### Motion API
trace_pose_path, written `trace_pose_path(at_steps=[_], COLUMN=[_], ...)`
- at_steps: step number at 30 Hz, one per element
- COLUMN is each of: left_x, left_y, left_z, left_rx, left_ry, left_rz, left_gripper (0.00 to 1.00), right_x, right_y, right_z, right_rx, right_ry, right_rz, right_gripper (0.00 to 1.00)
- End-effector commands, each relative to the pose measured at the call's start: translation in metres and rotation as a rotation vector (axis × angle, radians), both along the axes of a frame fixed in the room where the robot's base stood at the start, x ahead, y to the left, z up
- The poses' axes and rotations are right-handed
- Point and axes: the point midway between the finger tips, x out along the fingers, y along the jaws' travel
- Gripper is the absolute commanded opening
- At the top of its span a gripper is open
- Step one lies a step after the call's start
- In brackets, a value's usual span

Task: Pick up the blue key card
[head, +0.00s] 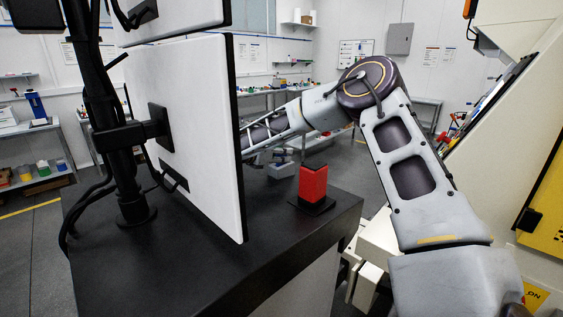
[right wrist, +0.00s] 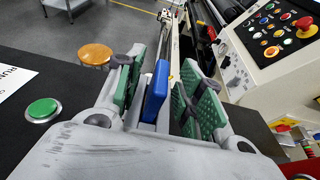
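The blue key card (right wrist: 157,92) stands edge-on between the two fingers of my right gripper (right wrist: 165,88) in the right wrist view. The fingers carry green pads, one to each side of the card. Narrow gaps seem to show between card and pads, so the gripper looks open around it. What holds the card's far end is hidden. In the head view my right arm reaches behind the white monitor, which hides the gripper's end and the card. My left gripper is not in view.
The monitor (head: 195,110) hangs on a black post (head: 122,160) above a black-topped cabinet (head: 215,268). A red block (head: 312,183) stands near its right edge. The right wrist view shows a green button (right wrist: 42,108), an orange-brown round stool (right wrist: 95,54) and a control panel (right wrist: 275,35).

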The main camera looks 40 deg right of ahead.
Motion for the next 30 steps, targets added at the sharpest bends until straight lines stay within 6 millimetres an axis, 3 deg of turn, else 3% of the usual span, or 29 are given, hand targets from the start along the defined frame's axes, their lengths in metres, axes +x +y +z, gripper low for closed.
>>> trace_pose_path(at_steps=[17, 26, 30], left_x=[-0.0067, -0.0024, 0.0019], left_y=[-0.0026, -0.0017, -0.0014], left_z=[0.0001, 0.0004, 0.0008], left_rx=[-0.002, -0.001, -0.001], left_ry=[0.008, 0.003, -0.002], left_rz=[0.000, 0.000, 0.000], left_gripper=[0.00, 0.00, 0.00], right_x=[0.0004, 0.0004, 0.0004], right_y=[-0.0059, -0.0058, -0.0059], right_z=[-0.0017, -0.0017, -0.0016], right_rx=[0.000, 0.000, 0.000], right_ry=[-0.001, -0.001, -0.001], right_rz=[0.000, 0.000, 0.000], right_gripper=[0.38, 0.01, 0.00])
